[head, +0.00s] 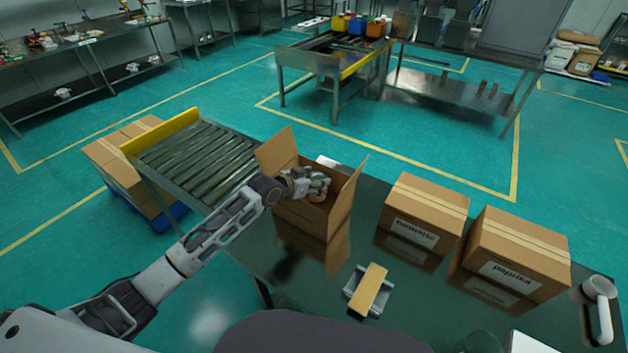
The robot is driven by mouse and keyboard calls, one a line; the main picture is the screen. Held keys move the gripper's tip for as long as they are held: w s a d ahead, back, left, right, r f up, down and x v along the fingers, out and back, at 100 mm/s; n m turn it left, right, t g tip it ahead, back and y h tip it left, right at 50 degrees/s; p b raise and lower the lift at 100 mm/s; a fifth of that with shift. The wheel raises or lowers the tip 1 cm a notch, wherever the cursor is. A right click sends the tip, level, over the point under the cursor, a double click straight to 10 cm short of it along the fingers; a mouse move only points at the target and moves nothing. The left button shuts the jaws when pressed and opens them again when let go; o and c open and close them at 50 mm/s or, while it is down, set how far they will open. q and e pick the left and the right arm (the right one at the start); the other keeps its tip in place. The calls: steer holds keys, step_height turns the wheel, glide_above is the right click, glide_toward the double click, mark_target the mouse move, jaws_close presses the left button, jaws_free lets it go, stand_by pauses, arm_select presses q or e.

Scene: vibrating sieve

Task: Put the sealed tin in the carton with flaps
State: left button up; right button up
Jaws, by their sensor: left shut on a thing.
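The carton with flaps (303,221) stands open on the dark glossy table, its flaps raised. My left gripper (318,187) reaches in from the left over the carton's near-left side, and its fingers are at the open mouth. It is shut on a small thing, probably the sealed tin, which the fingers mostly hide. I cannot tell whether the held thing touches the carton. My right gripper is not in view.
Closed cartons labelled turmeric (424,212) and paprika (516,255) stand to the right on the table (330,290). A yellow-topped block on a metal holder (368,290) lies in front. A roller conveyor (195,160) adjoins at left. A white handled object (600,305) is far right.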

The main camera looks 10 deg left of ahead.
arm_select(q)
steer(key=o, duration=1.2)
steer(key=shift+s+a+r, duration=0.25)
steer(key=shift+s+r, duration=0.05)
steer(key=shift+s, duration=0.05)
steer(key=shift+v, duration=5.55)
steer(key=shift+f, duration=0.1)
